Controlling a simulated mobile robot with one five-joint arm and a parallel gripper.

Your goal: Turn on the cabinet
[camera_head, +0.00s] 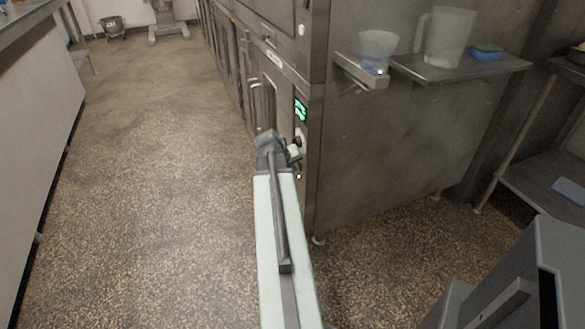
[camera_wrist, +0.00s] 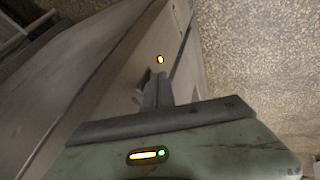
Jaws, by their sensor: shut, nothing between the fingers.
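The steel cabinet (camera_head: 311,80) stands right of the aisle, with a narrow front panel bearing a lit green display (camera_head: 301,110). Pale and dark knob-like parts show below the display, partly behind my arm. A small amber light (camera_head: 298,177) sits lower on the panel; an amber light also shows in the wrist view (camera_wrist: 160,59). My gripper (camera_wrist: 157,88) is shut and empty, its fingertips close to the panel just below that light in the picture. I cannot tell whether they touch it. In the head view my arm hides part of the panel.
A side shelf (camera_head: 460,68) holds a clear jug (camera_head: 449,38) and a blue sponge (camera_head: 486,53); a clear cup (camera_head: 378,50) stands beside it. A vertical handle (camera_head: 262,105) is left of the panel. A long counter (camera_head: 40,130) bounds the left.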

